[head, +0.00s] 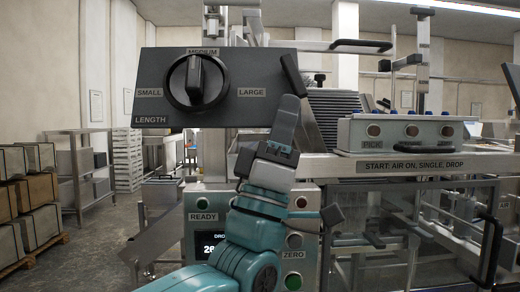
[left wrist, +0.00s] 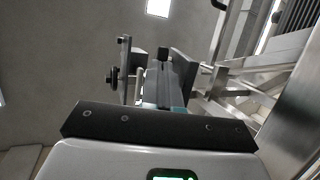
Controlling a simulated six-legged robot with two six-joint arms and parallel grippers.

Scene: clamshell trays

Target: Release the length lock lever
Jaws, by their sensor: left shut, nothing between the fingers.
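The length lock lever seems to be the black angled handle (head: 293,75) at the right edge of the dark LENGTH panel (head: 225,108) in the head view. It leans with its top to the left. My left gripper (head: 289,104) is shut and empty, pointing up, with its tips at the lever's lower end in the picture. I cannot tell whether they touch. The panel's round dial (head: 197,82) has its pointer upright, at MEDIUM. In the left wrist view, the dial (left wrist: 112,76) shows from the side. My right gripper is not in view.
A stack of dark trays (head: 333,108) is behind the lever. A panel with READY and ZERO labels (head: 205,200) is below. Crates (head: 38,190) stand far left.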

